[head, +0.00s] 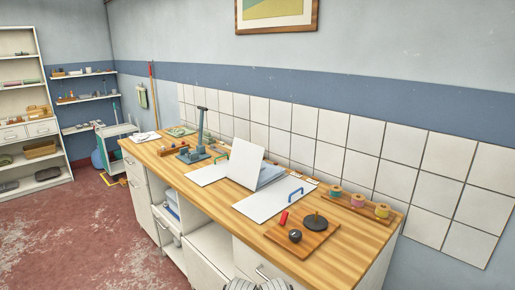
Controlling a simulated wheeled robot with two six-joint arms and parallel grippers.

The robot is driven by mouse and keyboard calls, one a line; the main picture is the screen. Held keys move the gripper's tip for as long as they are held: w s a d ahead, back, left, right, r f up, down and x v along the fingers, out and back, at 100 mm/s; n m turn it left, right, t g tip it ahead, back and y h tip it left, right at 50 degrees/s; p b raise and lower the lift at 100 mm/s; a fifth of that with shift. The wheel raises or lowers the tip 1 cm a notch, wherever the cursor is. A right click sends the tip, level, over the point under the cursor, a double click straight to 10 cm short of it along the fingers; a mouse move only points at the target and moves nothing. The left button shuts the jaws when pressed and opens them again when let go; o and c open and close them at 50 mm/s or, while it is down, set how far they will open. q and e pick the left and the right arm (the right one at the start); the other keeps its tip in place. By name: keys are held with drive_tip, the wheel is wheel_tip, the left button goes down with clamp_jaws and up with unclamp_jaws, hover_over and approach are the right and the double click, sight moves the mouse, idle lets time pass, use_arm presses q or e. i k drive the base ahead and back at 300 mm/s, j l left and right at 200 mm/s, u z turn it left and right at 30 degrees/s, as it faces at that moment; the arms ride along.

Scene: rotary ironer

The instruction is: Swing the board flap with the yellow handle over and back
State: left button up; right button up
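A wooden-topped counter (180,170) carries several white boards. One white flap (245,162) stands tilted up near the middle. A flat white board (208,174) lies to its left, and another flat white board (268,205) lies to its right. A blue handle (296,191) stands on the right board. A small green handle-like piece (221,157) shows behind the left board. I cannot make out a yellow handle; it may be hidden. Neither of my grippers can be made out; only grey parts of mine show at the bottom edge.
A wooden board with a dark disc (315,222), a dark knob (295,236) and a red piece (284,217) is at the near right. A rack of coloured spools (358,202) stands by the tiled wall. A blue-grey stand (198,148) rises at the left.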

sight(246, 159)
drive_tip(key=i+j+z, duration=0.25)
drive_tip(key=i+j, duration=0.2)
drive_tip(key=j, duration=0.2)
drive_tip(key=i+j+z, duration=0.1)
drive_tip(key=j, duration=0.25)
drive_tip(key=i+j+z, duration=0.15)
drive_tip(key=j, duration=0.25)
drive_tip(key=i+j+z, duration=0.1)
drive_tip(key=i+j, duration=0.15)
drive_tip(key=j, duration=0.15)
drive_tip(key=i+j+z, duration=0.15)
drive_tip(key=j, duration=0.25)
